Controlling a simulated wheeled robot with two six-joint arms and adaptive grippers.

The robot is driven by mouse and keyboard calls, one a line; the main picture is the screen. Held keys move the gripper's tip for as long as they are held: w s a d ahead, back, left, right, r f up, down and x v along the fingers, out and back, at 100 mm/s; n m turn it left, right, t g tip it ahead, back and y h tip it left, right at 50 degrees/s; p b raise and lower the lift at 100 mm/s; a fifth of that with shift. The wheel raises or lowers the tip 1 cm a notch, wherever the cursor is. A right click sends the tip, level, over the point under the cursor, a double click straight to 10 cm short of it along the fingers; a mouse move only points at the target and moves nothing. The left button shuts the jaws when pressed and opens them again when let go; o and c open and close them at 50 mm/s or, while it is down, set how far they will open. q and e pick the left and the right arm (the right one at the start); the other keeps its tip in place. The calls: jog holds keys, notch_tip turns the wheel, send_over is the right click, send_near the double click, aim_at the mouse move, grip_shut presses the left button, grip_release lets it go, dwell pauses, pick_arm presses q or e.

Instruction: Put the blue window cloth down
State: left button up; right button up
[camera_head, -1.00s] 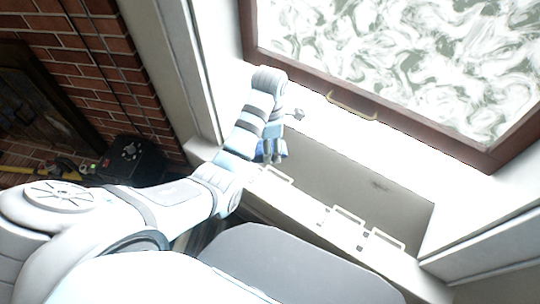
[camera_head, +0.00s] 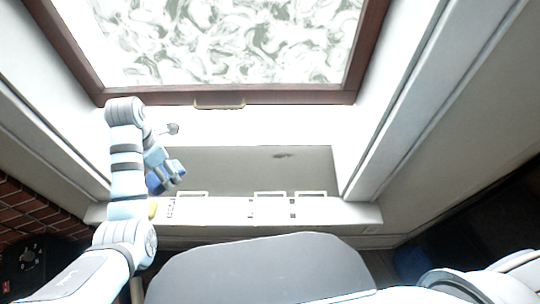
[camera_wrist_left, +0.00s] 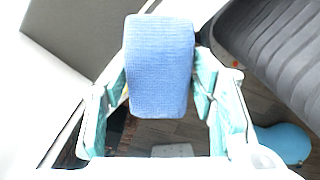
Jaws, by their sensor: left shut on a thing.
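The blue window cloth (camera_wrist_left: 160,65) is a folded, textured blue pad between the fingers of my left gripper (camera_wrist_left: 160,88) in the left wrist view. The gripper is shut on it. In the head view, my left gripper (camera_head: 168,170) hangs over the window sill's left part, and a small dark blue part of the cloth (camera_head: 152,183) shows beside the fingers. Whether the cloth touches anything below cannot be told. My right arm shows at the lower right of the head view, but its gripper is out of view.
A brown-framed window (camera_head: 225,98) with a handle stands ahead. Below it is a pale sill (camera_head: 225,210) with several white handles and a grey recess (camera_head: 260,165), mostly bare. Brick (camera_head: 25,210) is at left. A blue rounded object (camera_wrist_left: 285,142) lies low at right in the wrist view.

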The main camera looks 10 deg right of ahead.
aim_at(190, 209)
pick_arm(q)
jog(key=shift+s+d+r+m+p, duration=0.1)
jog(key=shift+s+m+p, duration=0.1)
jog(key=shift+m, duration=0.3)
jog(key=shift+s+d+r+m+p, duration=0.1)
jog(key=shift+m+p, duration=0.1)
jog(key=shift+m, duration=0.3)
jog(key=shift+s+d+m, duration=0.1)
jog(key=shift+s+m, duration=0.05)
jog(key=shift+m, duration=0.95)
notch_tip(190, 209, down, 20)
jog(key=b, duration=0.6)
jog(key=shift+s+b, duration=0.1)
jog(key=shift+b, duration=0.2)
jog(key=shift+f, duration=0.1)
jog(key=shift+f, duration=0.15)
jog(key=o, duration=1.1)
jog(key=shift+o, duration=0.2)
